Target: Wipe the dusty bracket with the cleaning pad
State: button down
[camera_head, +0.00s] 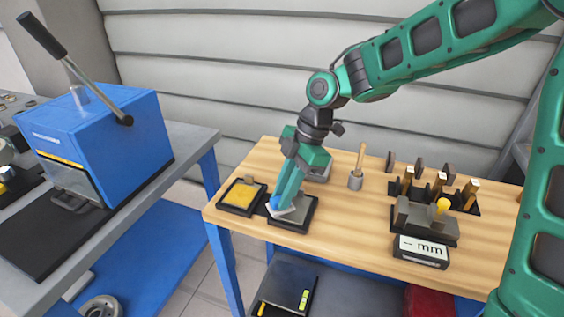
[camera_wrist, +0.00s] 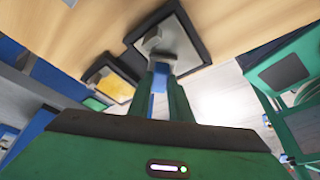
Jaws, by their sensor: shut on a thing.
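My gripper (camera_head: 277,203) points down over the right of two dark trays near the bench's front left corner. It is shut on a small blue piece, which I take to be the cleaning pad (camera_wrist: 160,80); the fingers hide much of it. The right tray (camera_head: 312,207) has a pale grey floor, and a grey block shows at the fingertips in the wrist view (camera_wrist: 153,40). I cannot tell whether that block is the dusty bracket or whether the pad touches it. The left tray (camera_head: 222,202) has a yellow floor with a small grey-brown piece at its back edge.
A pot with an upright handle (camera_head: 355,180) stands behind and right of the trays. Farther right are a fixture with several pegs (camera_head: 440,190) and a "mm" display (camera_head: 421,251). A blue lever press (camera_head: 95,135) stands on the left bench. Bare wood lies between trays and display.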

jog(key=shift+a+r, duration=0.15)
jog(key=shift+r, duration=0.2)
jog(key=shift+d+r, duration=0.2)
jog(key=shift+r, duration=3.6)
